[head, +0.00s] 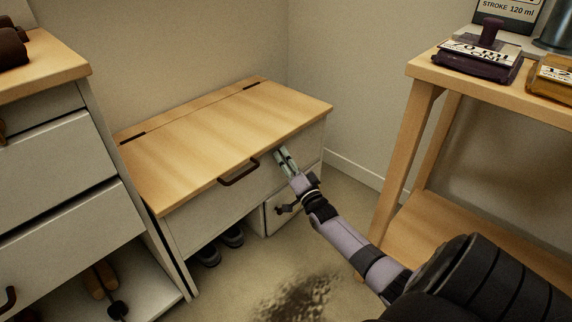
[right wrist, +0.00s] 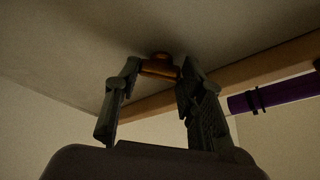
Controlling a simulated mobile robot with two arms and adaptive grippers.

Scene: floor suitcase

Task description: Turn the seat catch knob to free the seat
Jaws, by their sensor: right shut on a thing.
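The seat (head: 225,140) is a wooden lid on a white bench box. It lies flat and closed, with a dark handle (head: 239,172) at its front edge. My right gripper (head: 281,156) reaches the bench's front face just under the lid, to the right of the handle. In the right wrist view, the brass-coloured catch knob (right wrist: 159,68) sits on the pale face between the fingertips of my right gripper (right wrist: 156,74), which is shut on it. The fingers hide the knob in the head view. My left gripper is not in view.
A small door with a dark latch (head: 287,208) is low on the bench, beside shoes (head: 222,246) underneath. A drawer cabinet (head: 58,148) stands close on the left. A wooden table (head: 425,72) with stamp-like blocks (head: 480,62) stands on the right. The floor between is open, with a dark stain (head: 300,298).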

